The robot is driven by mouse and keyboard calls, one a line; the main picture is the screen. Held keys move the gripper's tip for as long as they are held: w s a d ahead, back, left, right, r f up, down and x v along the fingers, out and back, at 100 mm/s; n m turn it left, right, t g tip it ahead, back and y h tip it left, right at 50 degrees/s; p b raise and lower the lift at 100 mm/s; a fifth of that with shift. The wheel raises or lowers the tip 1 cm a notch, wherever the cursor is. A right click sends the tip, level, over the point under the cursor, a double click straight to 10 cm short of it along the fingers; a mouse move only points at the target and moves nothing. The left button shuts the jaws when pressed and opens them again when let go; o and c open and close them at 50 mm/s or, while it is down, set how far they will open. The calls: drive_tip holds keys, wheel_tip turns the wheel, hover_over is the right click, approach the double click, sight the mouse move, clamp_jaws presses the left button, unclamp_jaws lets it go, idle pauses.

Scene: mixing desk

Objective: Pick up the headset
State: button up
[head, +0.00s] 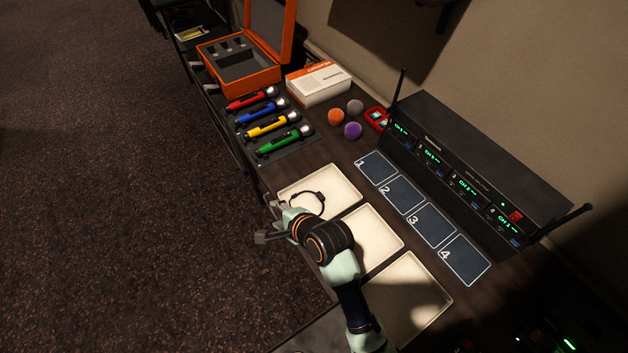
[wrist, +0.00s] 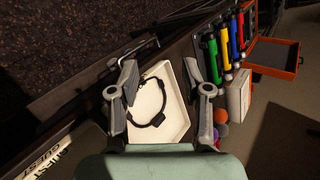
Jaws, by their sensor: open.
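The headset (head: 321,198) is a thin black band lying in the farthest of the cream trays (head: 345,176) on the desk. In the wrist view the headset (wrist: 157,119) lies in its tray (wrist: 177,128), seen between my fingers, with a small dark block on its band. My gripper (head: 275,222) is at the tray's near left edge in the head view, and the arm hides part of the headset and tray. In the wrist view my gripper (wrist: 160,95) is open and empty, its fingers spread on either side of the headset. I see no contact with it.
Two more cream trays (head: 396,243) lie alongside. Coloured microphones (head: 268,123), foam balls (head: 353,130), a white box (head: 318,82) and an open orange case (head: 263,80) stand farther back. A black receiver rack (head: 480,165) with antennas stands at right, behind numbered pads (head: 431,222).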

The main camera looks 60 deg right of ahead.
drive_tip(key=s+d+f+m+p, duration=0.1)
drive_tip(key=s+d+m, duration=0.3)
drive_tip(key=d+m, duration=0.2)
drive_tip(key=m+g+h+p, duration=0.1)
drive_tip(key=m+p, duration=0.1)
drive_tip(key=m, duration=0.7)
approach(322, 197)
drive_tip(key=shift+w, duration=0.45)
drive_tip(key=shift+s+d+f, duration=0.15)
drive_tip(key=b+x, duration=0.3)
drive_tip(key=x, duration=0.5)
drive_tip(key=shift+f, duration=0.1)
drive_tip(key=shift+s, duration=0.1)
clamp_jaws()
